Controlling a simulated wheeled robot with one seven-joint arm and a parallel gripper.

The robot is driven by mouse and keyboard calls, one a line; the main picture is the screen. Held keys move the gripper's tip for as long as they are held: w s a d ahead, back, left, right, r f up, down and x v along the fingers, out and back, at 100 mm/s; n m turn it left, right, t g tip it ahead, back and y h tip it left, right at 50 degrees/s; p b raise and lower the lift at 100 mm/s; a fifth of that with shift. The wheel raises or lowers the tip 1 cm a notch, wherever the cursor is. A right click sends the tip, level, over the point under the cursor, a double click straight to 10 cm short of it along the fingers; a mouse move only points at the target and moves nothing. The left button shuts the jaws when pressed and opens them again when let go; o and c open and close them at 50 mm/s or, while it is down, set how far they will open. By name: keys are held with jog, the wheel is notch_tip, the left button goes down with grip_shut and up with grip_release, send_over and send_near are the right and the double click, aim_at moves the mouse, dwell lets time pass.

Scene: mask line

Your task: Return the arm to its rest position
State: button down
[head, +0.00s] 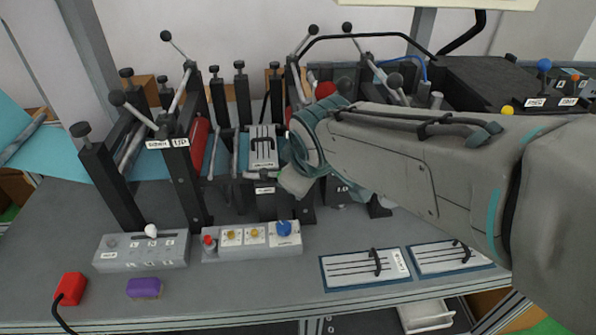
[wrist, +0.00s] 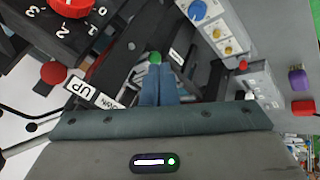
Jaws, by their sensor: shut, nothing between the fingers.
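My arm (head: 400,160) reaches in from the right in the head view, over the bench and in front of the roller machine. Its wrist is near the machine's middle, and the fingers are mostly hidden there. In the wrist view my gripper (wrist: 157,70) shows two blue-grey fingers together, with nothing seen between them. A green ball knob (wrist: 155,57) shows just beyond the fingertips; I cannot tell whether they touch it.
The machine has black posts (head: 187,180), a red roller (head: 199,143) and ball-ended levers. In front are a grey button box (head: 142,252), a knob box (head: 252,240), a purple block (head: 144,288), a red box (head: 71,288) and slider panels (head: 365,269).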

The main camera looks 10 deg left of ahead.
jog(key=shift+s+d+r, duration=0.15)
jog(key=shift+d+r, duration=0.1)
jog(key=shift+r, duration=0.2)
